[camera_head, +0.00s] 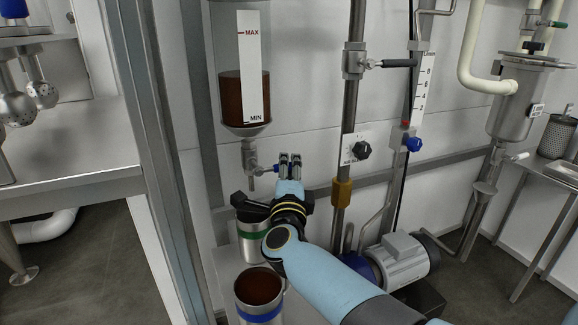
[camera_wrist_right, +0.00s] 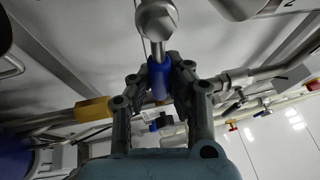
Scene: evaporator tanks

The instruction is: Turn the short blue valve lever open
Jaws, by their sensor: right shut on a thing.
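The short blue valve lever (camera_head: 270,169) sits on the small metal valve (camera_head: 249,160) below the sight-glass tank (camera_head: 244,95) holding dark liquid. In the head view it points right, towards my right gripper (camera_head: 290,158), whose fingers hide its end. In the right wrist view the blue lever (camera_wrist_right: 158,80) lies between the fingertips of my right gripper (camera_wrist_right: 160,70), below a metal bolt head. The right gripper is shut on the lever. My left gripper is in neither view.
Below stand a can with a green band (camera_head: 249,240) and a can with a blue band (camera_head: 260,290), holding dark liquid. A vertical pipe with a brass fitting (camera_head: 342,191) and a black knob (camera_head: 361,150) stand right. A grey post (camera_head: 160,150) stands left; a pump motor (camera_head: 400,262) is lower right.

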